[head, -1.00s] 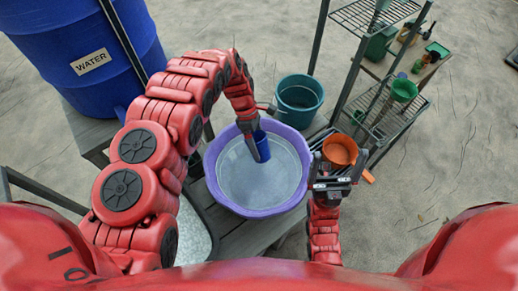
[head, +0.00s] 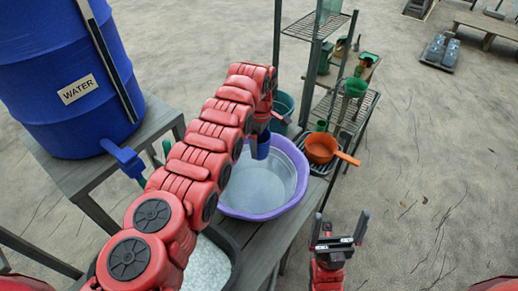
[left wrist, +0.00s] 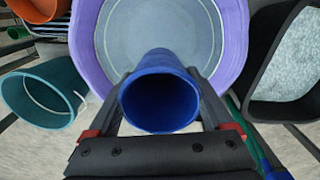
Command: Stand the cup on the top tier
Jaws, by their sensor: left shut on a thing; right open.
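My arm hides most of that gripper. In the left wrist view the cup (left wrist: 160,105) sits between the two fingers of the gripper (left wrist: 160,92), its open mouth facing the camera. The wire rack (head: 316,24) stands at the back, with its top tier at the upper middle of the head view. My right gripper (head: 340,222) is open and empty, at the lower right, over the ground.
The purple basin (head: 290,208) stands on the bench, with a teal bucket (head: 283,104) behind it. An orange pan (head: 320,149) is on the right, before a lower tier holding a green funnel (head: 355,88). A blue water barrel (head: 62,60) stands left. The ground right is open.

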